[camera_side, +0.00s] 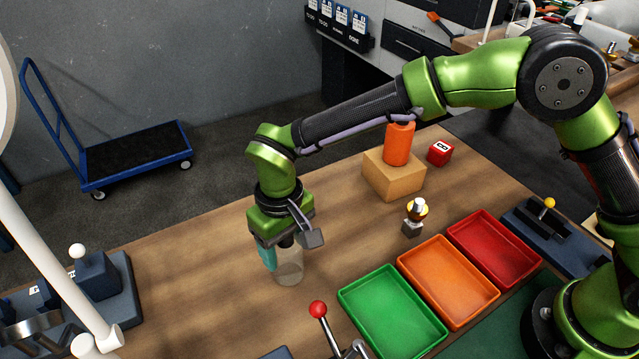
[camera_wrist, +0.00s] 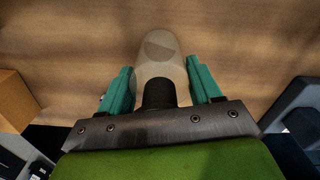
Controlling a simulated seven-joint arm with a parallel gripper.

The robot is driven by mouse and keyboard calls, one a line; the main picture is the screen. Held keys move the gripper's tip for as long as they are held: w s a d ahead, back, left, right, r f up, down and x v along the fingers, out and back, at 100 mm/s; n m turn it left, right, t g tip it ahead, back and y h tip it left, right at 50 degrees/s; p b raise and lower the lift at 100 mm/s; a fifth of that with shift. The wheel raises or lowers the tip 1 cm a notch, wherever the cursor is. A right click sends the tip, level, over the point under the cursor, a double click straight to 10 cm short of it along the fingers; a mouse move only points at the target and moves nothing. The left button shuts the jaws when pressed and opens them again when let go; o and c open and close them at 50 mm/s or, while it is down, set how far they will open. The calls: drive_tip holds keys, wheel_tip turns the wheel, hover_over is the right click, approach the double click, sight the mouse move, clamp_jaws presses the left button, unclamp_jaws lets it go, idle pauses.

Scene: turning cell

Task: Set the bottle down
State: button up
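The bottle (camera_side: 289,268) is pale and see-through with a dark neck. In the side view it is upright under my gripper (camera_side: 276,258), its base at or very near the wooden bench top; I cannot tell if it touches. In the wrist view the bottle (camera_wrist: 161,58) sits between the two teal fingers of my gripper (camera_wrist: 160,75). The fingers lie close against both sides of it and appear shut on it. In the side view one teal finger shows at the bottle's left; the other is hidden.
Green (camera_side: 392,312), orange (camera_side: 448,281) and red (camera_side: 495,248) trays lie right of the bottle. A red-knobbed lever (camera_side: 318,310) stands in front. An orange cylinder (camera_side: 398,144) stands on a cardboard box (camera_side: 393,175) behind. Bench left of the bottle is clear up to a blue fixture (camera_side: 98,276).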

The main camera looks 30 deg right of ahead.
drive_tip(key=o, duration=0.4)
wheel_tip(320, 180, up, 12)
drive_tip(key=shift+f, duration=0.1)
drive_tip(key=s+d+r+m+t+y, duration=0.1)
drive_tip(key=s+d+r, duration=0.15)
drive_tip(key=d, duration=0.55)
drive_tip(key=s+d+r+m+t, duration=0.2)
drive_tip(key=d+r, duration=0.2)
drive_tip(key=d, duration=0.4)
drive_tip(key=s+d+r+m+t+y, duration=0.1)
drive_tip(key=s+d+r, duration=0.15)
drive_tip(key=d, duration=0.45)
drive_tip(key=s+d+m+t, duration=0.1)
drive_tip(key=s+d, duration=0.1)
drive_tip(key=s+d+f+t, duration=0.1)
drive_tip(key=s+d, duration=0.1)
drive_tip(key=d, duration=0.1)
drive_tip(key=s+d+f+m+t, duration=0.1)
drive_tip(key=s+d, duration=0.1)
drive_tip(key=shift+s+d+m, duration=0.15)
drive_tip(key=shift+s+m, duration=0.15)
